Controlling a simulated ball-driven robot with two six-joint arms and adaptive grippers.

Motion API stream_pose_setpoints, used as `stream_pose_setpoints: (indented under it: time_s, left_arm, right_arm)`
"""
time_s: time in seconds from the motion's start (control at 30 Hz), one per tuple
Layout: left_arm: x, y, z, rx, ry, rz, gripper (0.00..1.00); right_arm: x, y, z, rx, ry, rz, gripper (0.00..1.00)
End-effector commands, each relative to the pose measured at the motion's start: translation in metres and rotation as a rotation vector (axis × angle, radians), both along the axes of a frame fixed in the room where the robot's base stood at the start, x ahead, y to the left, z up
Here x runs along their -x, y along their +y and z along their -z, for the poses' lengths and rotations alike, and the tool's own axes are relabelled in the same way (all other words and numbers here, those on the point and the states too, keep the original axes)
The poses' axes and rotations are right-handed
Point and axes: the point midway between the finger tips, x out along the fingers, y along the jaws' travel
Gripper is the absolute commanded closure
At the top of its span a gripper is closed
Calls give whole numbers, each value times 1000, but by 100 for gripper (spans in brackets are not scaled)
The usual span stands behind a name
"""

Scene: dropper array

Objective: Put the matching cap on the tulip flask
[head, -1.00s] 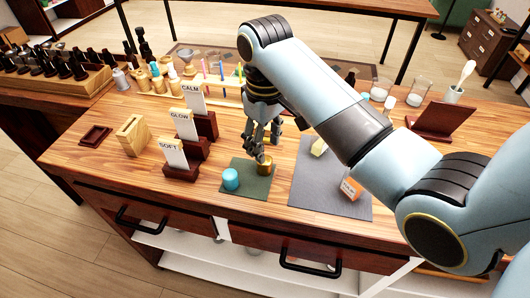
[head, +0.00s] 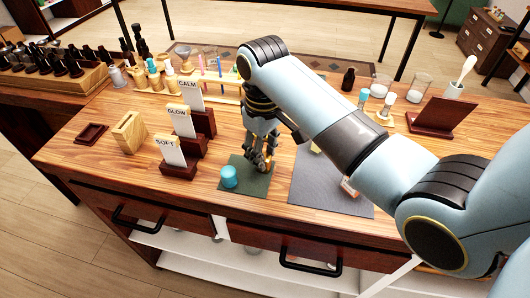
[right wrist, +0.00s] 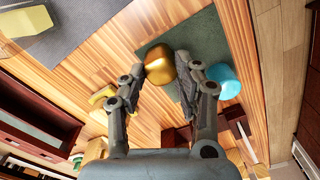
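A gold cap (right wrist: 158,65) and a cyan cap (head: 229,176) stand on a dark green mat (head: 238,191); the cyan one also shows in the right wrist view (right wrist: 224,80). My right gripper (head: 259,163) is low over the mat, its fingers apart on either side of the gold cap and pointing at it. I cannot tell whether they touch it. In the head view the gripper largely hides the gold cap. My left gripper is not in view.
Three card holders reading CALM (head: 190,95), GLOW (head: 179,120) and SOFT (head: 171,152) stand left of the mat. A grey mat (head: 320,190) lies to the right, partly under my arm. A wooden slotted block (head: 130,132) and a small dark tray (head: 91,133) are at the left.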

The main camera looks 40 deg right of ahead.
Motion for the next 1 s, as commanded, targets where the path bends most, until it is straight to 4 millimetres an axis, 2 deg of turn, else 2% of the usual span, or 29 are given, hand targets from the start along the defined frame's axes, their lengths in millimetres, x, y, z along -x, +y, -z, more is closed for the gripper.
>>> stream_pose_setpoints:
  time_s: [0.17, 0.43, 0.7, 1.0]
  left_arm:
    - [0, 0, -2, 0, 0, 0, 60]
    - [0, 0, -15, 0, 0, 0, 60]
    - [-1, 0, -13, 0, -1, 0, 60]
    - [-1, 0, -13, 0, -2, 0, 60]
  right_arm:
    - [0, 0, -3, 0, -1, 0, 97]
    - [0, 0, -28, 1, -1, 0, 98]
    - [0, 0, -47, 1, -1, 0, 98]
    - [0, 0, -50, 0, 0, 0, 98]
